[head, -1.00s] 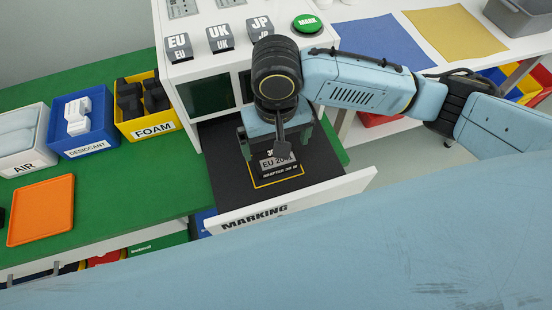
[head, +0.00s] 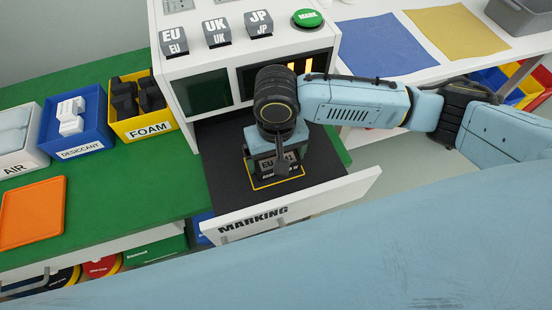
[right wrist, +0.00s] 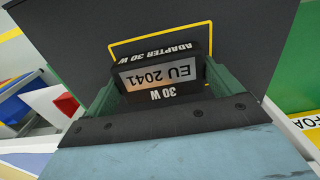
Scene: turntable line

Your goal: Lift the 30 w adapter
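The 30 W adapter (head: 268,173) is a dark block with a grey EU 2041 label, inside a yellow outline on the black floor of the MARKING drawer. The right wrist view shows its label and 30 W lettering (right wrist: 168,93) close up. My right gripper (head: 276,166) points down over it. In the right wrist view its green fingers (right wrist: 165,85) stand against both sides of the adapter, with no clear gap. The adapter appears to rest on the drawer floor. My left gripper is not in view.
The open MARKING drawer (head: 235,203) has a white front wall. Behind it are EU, UK and JP blocks (head: 217,33) and a green MARK button (head: 308,18). FOAM (head: 150,130) and DESICCANT (head: 82,150) bins and an orange tray (head: 32,212) stand left on the green table.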

